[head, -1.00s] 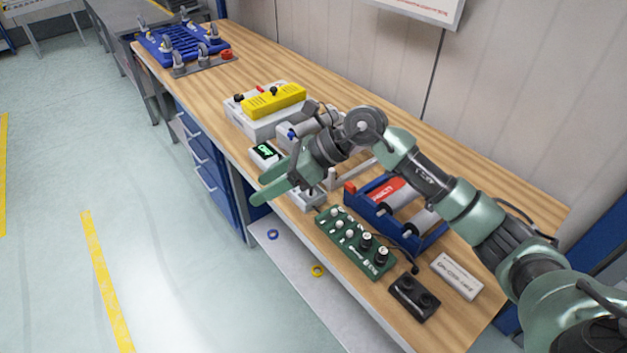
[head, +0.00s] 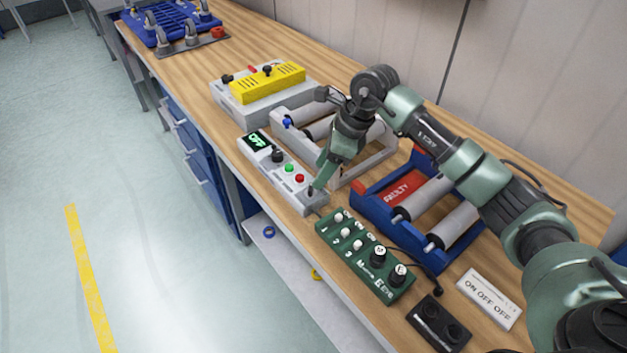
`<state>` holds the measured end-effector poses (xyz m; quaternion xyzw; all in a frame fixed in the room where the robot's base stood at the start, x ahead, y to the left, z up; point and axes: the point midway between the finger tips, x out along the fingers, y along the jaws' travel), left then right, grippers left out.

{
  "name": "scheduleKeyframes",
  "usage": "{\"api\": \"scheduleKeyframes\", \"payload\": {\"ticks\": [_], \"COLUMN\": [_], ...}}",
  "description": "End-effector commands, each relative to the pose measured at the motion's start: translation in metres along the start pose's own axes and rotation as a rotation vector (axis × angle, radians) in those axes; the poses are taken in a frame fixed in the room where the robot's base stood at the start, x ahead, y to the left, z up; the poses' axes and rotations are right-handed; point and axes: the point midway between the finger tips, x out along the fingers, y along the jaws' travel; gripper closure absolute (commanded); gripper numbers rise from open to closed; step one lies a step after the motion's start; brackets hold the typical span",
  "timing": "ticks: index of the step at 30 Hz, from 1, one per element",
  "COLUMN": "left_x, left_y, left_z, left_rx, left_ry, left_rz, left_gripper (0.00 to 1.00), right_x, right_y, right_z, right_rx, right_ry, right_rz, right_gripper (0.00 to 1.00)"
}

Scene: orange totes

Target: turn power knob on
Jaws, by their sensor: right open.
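A white control box (head: 254,150) lies near the bench's front edge. Its display (head: 258,140) reads OFF. On its top are a black knob (head: 278,156), a green button (head: 289,168) and a red button (head: 299,178). A green panel (head: 345,262) beside it carries several white knobs and two larger black knobs (head: 379,255). I cannot tell from labels which knob is the power knob. My right gripper (head: 319,185) is open and points down at the right end of the white box, partly hiding that end. I cannot tell whether it touches. My left gripper is out of view.
A blue cradle (head: 371,204) with rollers and a red FAULTY plate stands right of the gripper. A grey roller frame (head: 380,157) stands behind it. A black box (head: 440,323) and a white label block (head: 490,298) lie at the bench's right. A yellow-topped box (head: 267,82) stands behind.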

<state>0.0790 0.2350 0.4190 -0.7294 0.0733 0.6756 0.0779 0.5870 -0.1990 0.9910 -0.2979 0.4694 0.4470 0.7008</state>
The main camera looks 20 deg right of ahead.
Motion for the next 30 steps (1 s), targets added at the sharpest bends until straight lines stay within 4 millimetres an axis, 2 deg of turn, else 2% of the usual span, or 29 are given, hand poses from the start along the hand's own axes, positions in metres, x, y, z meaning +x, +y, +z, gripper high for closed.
{"api": "scheduleKeyframes", "payload": {"ticks": [3,9,13,20,21,26,30], "left_x": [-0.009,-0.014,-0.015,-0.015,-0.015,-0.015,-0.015], "left_y": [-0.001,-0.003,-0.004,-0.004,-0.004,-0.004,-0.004], "left_z": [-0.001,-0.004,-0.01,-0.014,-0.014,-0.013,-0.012], "left_rx": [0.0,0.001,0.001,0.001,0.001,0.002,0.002], "left_ry": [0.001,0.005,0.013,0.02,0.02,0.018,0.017], "left_rz": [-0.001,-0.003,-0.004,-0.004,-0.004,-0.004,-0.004], "left_gripper": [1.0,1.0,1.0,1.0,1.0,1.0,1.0], "right_x": [0.019,0.045,0.052,0.054,0.054,0.054,0.054], "right_y": [0.001,0.001,0.0,0.0,0.0,0.0,0.0], "right_z": [0.001,0.001,0.001,0.0,0.0,0.001,0.0], "right_rx": [0.002,0.002,0.0,0.0,0.0,0.0,0.002], "right_ry": [0.0,-0.001,-0.001,-0.001,-0.001,-0.001,-0.001], "right_rz": [0.005,0.003,0.001,0.0,0.0,0.0,0.0], "right_gripper": [0.47,0.47,0.47,0.47,0.53,0.97,1.0]}}
